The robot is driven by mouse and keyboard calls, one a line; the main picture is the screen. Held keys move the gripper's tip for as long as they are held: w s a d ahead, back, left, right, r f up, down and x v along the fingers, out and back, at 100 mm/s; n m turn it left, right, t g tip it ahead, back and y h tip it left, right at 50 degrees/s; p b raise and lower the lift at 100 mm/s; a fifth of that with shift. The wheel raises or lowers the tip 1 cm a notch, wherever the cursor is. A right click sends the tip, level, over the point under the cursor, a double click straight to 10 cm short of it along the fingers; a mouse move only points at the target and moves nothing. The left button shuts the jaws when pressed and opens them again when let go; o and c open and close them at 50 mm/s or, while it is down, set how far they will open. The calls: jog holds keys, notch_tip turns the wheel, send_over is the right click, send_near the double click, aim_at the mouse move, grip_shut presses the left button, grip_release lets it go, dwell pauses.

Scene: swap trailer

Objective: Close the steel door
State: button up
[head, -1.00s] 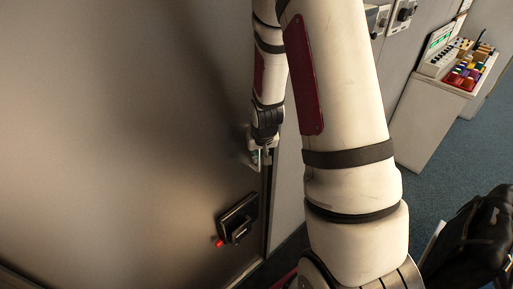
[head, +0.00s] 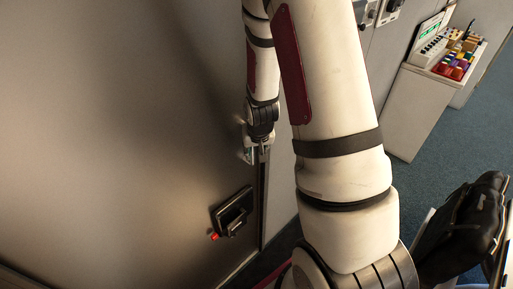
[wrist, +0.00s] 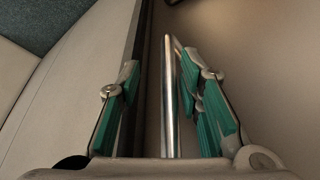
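The steel door (head: 110,130) fills the left of the head view as a broad brownish metal face. It also shows at the right of the wrist view (wrist: 275,70). Its upright metal bar handle (wrist: 172,100) is near the door's edge. My gripper (head: 262,158) is at that handle. In the wrist view its green-padded fingers (wrist: 160,90) stand apart on either side of the bar, with a visible gap on the left. A black latch box (head: 233,211) with a red knob is lower on the door. I cannot tell how far the door stands ajar.
A pale cabinet (head: 420,105) carrying a device and coloured items stands at the upper right. A black bag (head: 465,230) is at the lower right. Blue carpet (head: 425,175) lies open between them. A pale panel (wrist: 75,90) lies beside the door edge.

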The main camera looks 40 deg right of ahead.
jog(key=v, duration=1.2)
jog(key=shift+s+a, duration=0.1)
jog(key=s+a+r+n+t+y+b, duration=0.1)
jog(key=s+a+r+n, duration=0.25)
jog(key=a+r, duration=0.65)
jog(key=s+a+r+n, duration=0.1)
jog(key=s+a+r, duration=0.1)
jog(key=s+r, duration=0.2)
jog(key=s+a+r+n+y+b, duration=0.1)
jog(key=s+a+r, duration=0.2)
jog(key=s, duration=0.3)
jog(key=shift+r+t, duration=0.4)
dwell(0.5)
